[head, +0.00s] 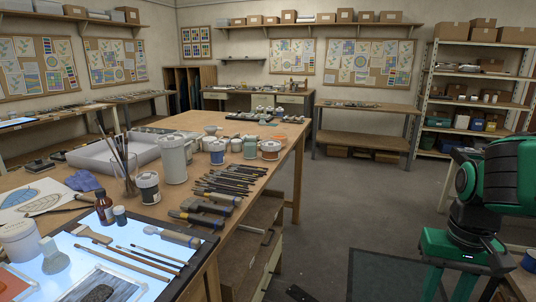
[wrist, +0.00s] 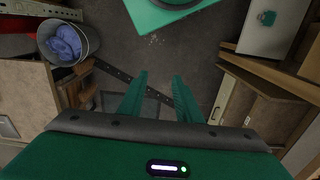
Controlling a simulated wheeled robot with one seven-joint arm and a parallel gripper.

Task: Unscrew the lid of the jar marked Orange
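Several small white-lidded jars stand upright on the long wooden table in the head view. One jar with an orange-brown band (head: 270,150) stands at the right end of the group, near the table's right side. Beside it are a jar with a blue band (head: 250,149) and a pale jar (head: 217,153). Their lettering is too small to read, so I cannot confirm which is marked Orange. All three have their lids on. In the wrist view my gripper (wrist: 159,76) is open and empty, pointing over the floor, away from the jars.
The wooden table (head: 287,138) also carries a tall white container (head: 173,159), brushes, a glass of tools (head: 124,176) and a lit panel (head: 130,256). Shelves (head: 475,75) stand at the right. A bucket with blue cloth (wrist: 67,42) stands below.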

